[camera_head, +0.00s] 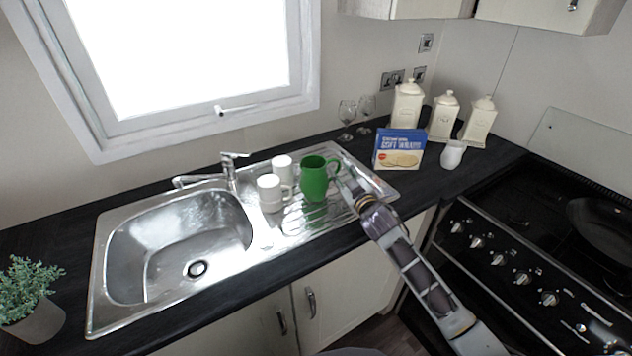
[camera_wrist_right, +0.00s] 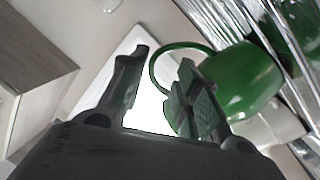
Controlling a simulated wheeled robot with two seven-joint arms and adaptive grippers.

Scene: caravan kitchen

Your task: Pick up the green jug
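The green jug (camera_head: 313,182) stands upright on the steel draining board, its handle towards the right. My right gripper (camera_head: 348,183) is just to the right of the jug, at the handle side. In the right wrist view the jug (camera_wrist_right: 243,80) is at the right and its looped handle reaches across towards the fingers. The right gripper (camera_wrist_right: 158,75) is open, with a clear gap between its fingers. One finger overlaps the handle loop in this view; I cannot tell whether it touches. My left gripper is not in view.
Two white mugs (camera_head: 270,192) stand close to the jug's left. The sink (camera_head: 180,240) and tap (camera_head: 232,172) lie further left. A blue cracker box (camera_head: 399,148), white jug (camera_head: 453,154), canisters (camera_head: 406,104) and wine glasses (camera_head: 347,112) stand behind right. The hob (camera_head: 540,205) is at the right.

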